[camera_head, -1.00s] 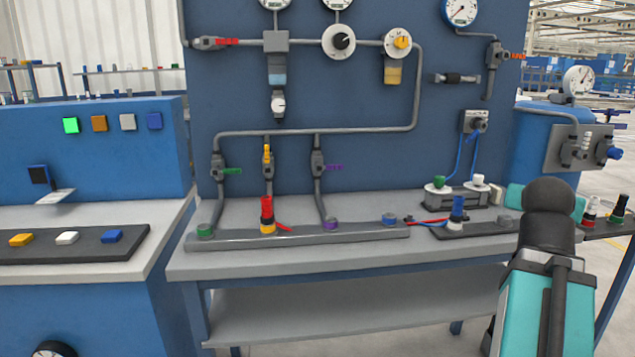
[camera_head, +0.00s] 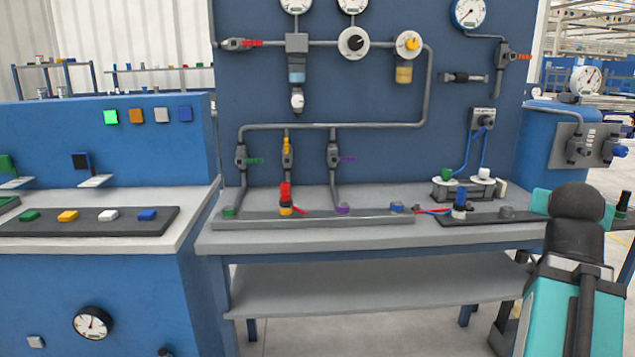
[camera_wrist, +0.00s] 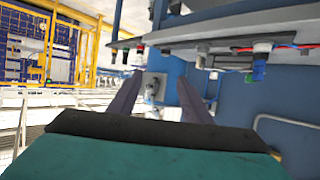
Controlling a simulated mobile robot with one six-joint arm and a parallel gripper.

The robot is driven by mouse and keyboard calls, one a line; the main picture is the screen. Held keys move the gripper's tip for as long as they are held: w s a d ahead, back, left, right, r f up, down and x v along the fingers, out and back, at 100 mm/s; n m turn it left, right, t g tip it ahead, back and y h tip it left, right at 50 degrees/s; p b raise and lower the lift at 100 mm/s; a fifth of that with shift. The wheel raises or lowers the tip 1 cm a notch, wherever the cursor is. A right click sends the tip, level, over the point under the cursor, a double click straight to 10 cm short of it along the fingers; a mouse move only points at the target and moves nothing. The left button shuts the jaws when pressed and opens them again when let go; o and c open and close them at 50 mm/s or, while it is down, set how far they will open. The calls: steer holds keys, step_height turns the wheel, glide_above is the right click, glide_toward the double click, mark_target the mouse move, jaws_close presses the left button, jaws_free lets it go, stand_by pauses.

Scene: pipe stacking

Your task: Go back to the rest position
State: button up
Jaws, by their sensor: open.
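My gripper (camera_wrist: 158,98) is open and empty in the wrist view, its two fingers spread apart in front of a blurred background. In the head view my teal and black arm stands at the right, in front of the bench's right end; its fingers cannot be made out there. A red and orange pipe stack (camera_head: 286,199) stands upright on the grey rail (camera_head: 320,221) of the workbench. A blue pipe piece (camera_head: 460,202) stands on the dark tray (camera_head: 470,219) to the right. In the wrist view the bench items show along the top right, apart from the fingers.
A blue console (camera_head: 95,143) with colored buttons and blocks stands at the left. A blue pipe panel (camera_head: 390,95) with gauges rises behind the workbench (camera_head: 330,240). A blue tank (camera_head: 545,140) stands at the right. The floor (camera_head: 330,325) below the bench is clear.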

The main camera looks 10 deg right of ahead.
steer(key=w+a+f+n+g+y+p, duration=0.1)
steer(key=w+a+f+n+y+p, duration=0.1)
steer(key=w+a+f+p, duration=0.5)
steer(key=w+a+f+n+y+p, duration=0.1)
steer(key=w+a+f+y+p, duration=0.15)
steer(key=w+a+f, duration=0.45)
steer(key=s+a+f+n+g+y+p, duration=0.1)
steer(key=a+f+g+y+p, duration=0.15)
steer(key=a+f, duration=0.55)
steer(key=s+a+f+n+g+y+p, duration=0.1)
steer(key=s+a+f+n+p, duration=0.15)
steer(key=f, duration=0.95)
steer(key=s+a+f+n+g+y+p, duration=0.1)
steer(key=s+a+f+g+p, duration=0.45)
steer(key=s+a+f, duration=0.85)
steer(key=s+a+f+n+g+p, duration=0.1)
steer(key=s+f, duration=0.3)
steer(key=s, duration=0.5)
steer(key=s+a+f+n+g+y+p, duration=0.1)
steer(key=s+a+f+g+p, duration=0.2)
steer(key=s, duration=0.6)
steer(key=shift+s+a+f, duration=0.4)
steer(key=shift+a+f, duration=0.45)
steer(key=shift+f, duration=0.05)
